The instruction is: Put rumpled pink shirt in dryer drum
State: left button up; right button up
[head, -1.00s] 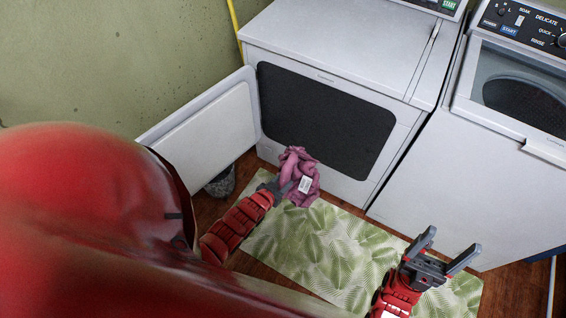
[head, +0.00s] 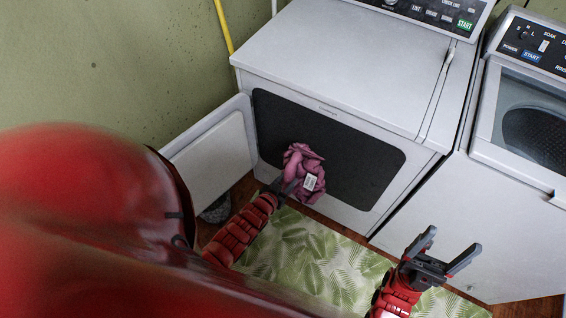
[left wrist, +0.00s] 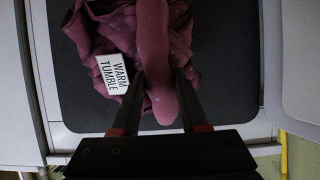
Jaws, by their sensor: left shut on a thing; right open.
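The rumpled pink shirt (head: 303,165) hangs bunched in my left gripper (head: 281,188), in front of the dryer's dark front opening (head: 345,150). In the left wrist view the shirt (left wrist: 185,50) sits between the two fingers (left wrist: 160,88), with a white tag (left wrist: 112,74) reading "WARM TUMBLE". My left gripper is shut on the shirt. The dryer door (head: 212,155) stands open to the left. The drum's inside is too dark to make out. My right gripper (head: 450,258) is open and empty over the mat, in front of the washer.
A white washer (head: 460,200) stands to the right of the dryer (head: 330,60). A green leaf-pattern mat (head: 310,262) lies on the wooden floor. A grey basket-like thing (head: 216,208) is below the open door. A yellow pipe (head: 224,25) runs along the wall behind.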

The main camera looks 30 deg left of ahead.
pick_arm(q)
jog(key=shift+w, duration=1.05)
jog(key=w+d+b, duration=0.1)
jog(key=w+b, duration=3)
jog(key=shift+w, duration=0.2)
jog(key=shift+d, duration=0.1)
